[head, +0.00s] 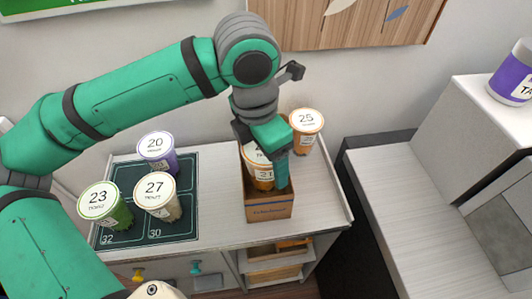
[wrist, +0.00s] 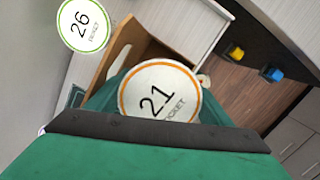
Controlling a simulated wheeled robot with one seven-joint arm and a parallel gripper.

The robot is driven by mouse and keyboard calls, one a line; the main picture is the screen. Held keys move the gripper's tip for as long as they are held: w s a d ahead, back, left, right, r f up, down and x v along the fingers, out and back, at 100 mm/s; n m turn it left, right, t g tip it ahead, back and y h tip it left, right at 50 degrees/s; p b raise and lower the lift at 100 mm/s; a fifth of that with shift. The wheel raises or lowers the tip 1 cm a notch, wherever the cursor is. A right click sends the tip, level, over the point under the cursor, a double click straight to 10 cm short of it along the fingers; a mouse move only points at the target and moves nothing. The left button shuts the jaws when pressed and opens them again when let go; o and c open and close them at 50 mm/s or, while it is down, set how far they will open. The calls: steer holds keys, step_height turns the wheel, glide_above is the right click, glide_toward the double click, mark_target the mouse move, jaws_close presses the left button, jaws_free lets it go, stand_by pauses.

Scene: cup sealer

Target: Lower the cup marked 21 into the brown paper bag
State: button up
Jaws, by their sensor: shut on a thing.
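The cup marked 21 (head: 262,176) has an orange body and a white lid. In the wrist view its lid (wrist: 158,92) has an orange rim and faces the camera, between my green fingers. My gripper (head: 276,165) points down and is shut on this cup. The brown paper bag (head: 269,210) stands open on the counter, and the cup is within its mouth in the head view. The bag's brown wall (wrist: 122,48) rises beside the cup in the wrist view. I cannot tell whether the cup's base touches the bag's floor.
A cup marked 25 (head: 305,128) stands close behind the bag at right. Cups 20 (head: 157,150), 23 (head: 103,205) and 27 (head: 158,195) stand on a dark mat (head: 186,220) at left. A lid reading 26 (wrist: 83,25) shows beside the bag. The counter's right front is clear.

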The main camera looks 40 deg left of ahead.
steer(key=shift+f, duration=1.9)
steer(key=shift+s+f, duration=0.15)
steer(key=shift+f, duration=0.5)
steer(key=shift+d, duration=0.1)
steer(key=o, duration=1.5)
steer(key=shift+c, duration=0.2)
steer(key=shift+r, duration=0.1)
steer(key=shift+o, duration=0.4)
steer(key=r, duration=0.3)
steer(key=s+r, duration=0.1)
steer(key=r, duration=0.7)
steer(key=shift+s+a+r, duration=0.15)
steer(key=shift+a+r, duration=0.1)
